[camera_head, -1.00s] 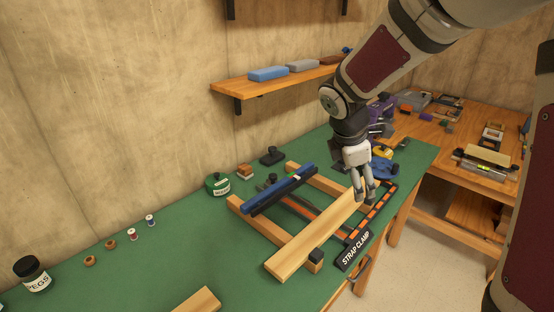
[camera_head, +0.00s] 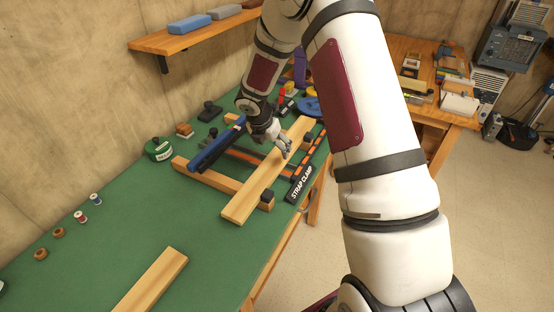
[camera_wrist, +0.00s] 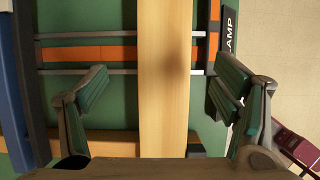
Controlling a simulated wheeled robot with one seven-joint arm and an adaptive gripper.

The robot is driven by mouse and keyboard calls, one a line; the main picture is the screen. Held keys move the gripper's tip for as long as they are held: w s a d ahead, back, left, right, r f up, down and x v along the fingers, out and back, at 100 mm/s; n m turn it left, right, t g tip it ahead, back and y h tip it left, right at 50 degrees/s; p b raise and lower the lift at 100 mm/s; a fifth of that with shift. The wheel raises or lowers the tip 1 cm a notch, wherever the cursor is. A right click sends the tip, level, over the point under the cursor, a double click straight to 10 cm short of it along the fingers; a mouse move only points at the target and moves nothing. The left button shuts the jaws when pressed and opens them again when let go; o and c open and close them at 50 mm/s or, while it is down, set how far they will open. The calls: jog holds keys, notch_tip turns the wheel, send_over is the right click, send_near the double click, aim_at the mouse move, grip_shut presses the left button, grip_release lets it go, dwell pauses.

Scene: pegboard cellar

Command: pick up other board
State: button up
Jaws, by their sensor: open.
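A long pale wooden board (camera_head: 256,185) lies across the wooden rails of a clamp frame on the green bench. In the wrist view the board (camera_wrist: 165,80) runs up the middle, between my finger pads. My gripper (camera_head: 284,148) is over the far half of this board. The wrist view shows my gripper (camera_wrist: 160,95) open, one finger on each side with clear gaps to the board. A second pale board (camera_head: 152,282) lies flat on the green top at the near edge, far from my gripper. My arm hides part of the bench's right side.
A blue and black clamp bar (camera_head: 215,147) lies left of the board; the strap clamp (camera_head: 302,184) is at its right. A green tin (camera_head: 159,149), spools (camera_head: 80,216) and a black knob (camera_head: 209,111) stand along the wall. The green top (camera_head: 130,225) is clear around the second board.

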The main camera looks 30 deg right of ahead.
aim_at(277, 156)
jog(key=shift+s+p+x, duration=0.15)
jog(key=shift+p+x, duration=0.1)
jog(key=shift+x, duration=1.35)
jog(key=shift+s+p+x, duration=0.1)
jog(key=shift+p+x, duration=0.15)
jog(key=shift+x, duration=1.4)
jog(key=shift+d, duration=0.15)
jog(key=shift+c, duration=0.3)
jog(key=c, duration=1.3)
jog(key=shift+c, duration=1.2)
jog(key=shift+r, duration=0.15)
